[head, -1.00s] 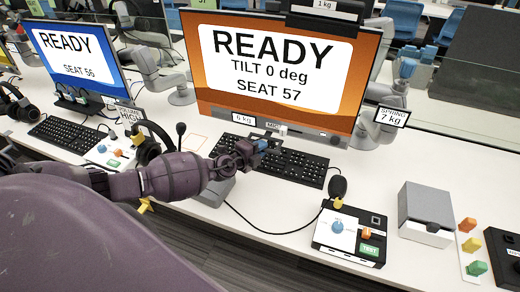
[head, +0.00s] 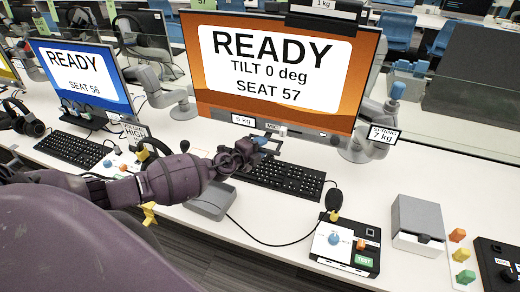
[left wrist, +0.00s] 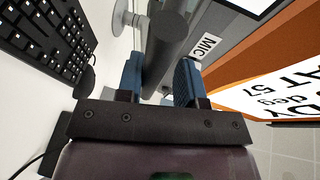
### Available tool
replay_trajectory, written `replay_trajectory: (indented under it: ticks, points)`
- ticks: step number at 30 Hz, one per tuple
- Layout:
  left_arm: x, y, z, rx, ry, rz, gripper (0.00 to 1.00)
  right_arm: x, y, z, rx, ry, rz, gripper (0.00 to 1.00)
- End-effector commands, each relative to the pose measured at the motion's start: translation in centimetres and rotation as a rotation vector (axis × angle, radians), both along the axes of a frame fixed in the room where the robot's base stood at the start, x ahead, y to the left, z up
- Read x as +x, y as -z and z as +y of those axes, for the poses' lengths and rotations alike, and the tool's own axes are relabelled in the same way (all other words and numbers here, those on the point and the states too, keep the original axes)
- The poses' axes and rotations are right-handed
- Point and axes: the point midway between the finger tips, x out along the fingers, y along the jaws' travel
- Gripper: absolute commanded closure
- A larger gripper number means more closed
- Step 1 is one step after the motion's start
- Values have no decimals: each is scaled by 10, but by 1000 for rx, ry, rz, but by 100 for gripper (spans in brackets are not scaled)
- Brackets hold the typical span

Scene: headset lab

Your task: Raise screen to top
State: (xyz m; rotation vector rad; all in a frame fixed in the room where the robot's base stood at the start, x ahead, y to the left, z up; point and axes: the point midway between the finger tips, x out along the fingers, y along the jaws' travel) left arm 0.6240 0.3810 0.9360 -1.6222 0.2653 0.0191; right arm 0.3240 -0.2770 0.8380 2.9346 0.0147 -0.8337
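The seat 57 screen (head: 280,62) is orange and reads "READY, TILT 0 deg". It stands above the desk behind the keyboard. My left gripper (head: 263,140) is just under its lower edge, near the MIC label (head: 273,126). In the left wrist view, the blue fingers (left wrist: 160,82) stand apart on both sides of a dark round bar (left wrist: 168,40), which fills most of the gap between them. The screen's lower edge (left wrist: 232,100) shows beside them. How the bar joins the screen is hidden. My right gripper is not in view.
The keyboard (head: 285,180) lies below the screen. A spring label, 7 kg (head: 383,135), stands at the grey support arm to the right. A control box (head: 345,245) with knobs and a grey box (head: 418,222) are at the front right. The seat 56 screen (head: 80,72) is at left.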

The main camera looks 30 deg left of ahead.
Motion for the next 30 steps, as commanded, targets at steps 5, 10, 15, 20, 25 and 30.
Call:
replay_trajectory:
  ticks: [5,10,15,20,25,30]
  points:
    - [0,1,0,0,0,2,59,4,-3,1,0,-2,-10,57]
    - [-2,2,0,0,0,4,59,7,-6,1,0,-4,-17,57]
    - [-15,1,2,0,1,7,59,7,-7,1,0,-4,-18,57]
    - [-40,-3,7,0,-1,6,59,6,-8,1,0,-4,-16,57]
    - [-67,-9,11,0,0,5,59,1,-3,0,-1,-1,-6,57]
    - [-89,-13,15,-1,0,4,59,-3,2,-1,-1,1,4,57]
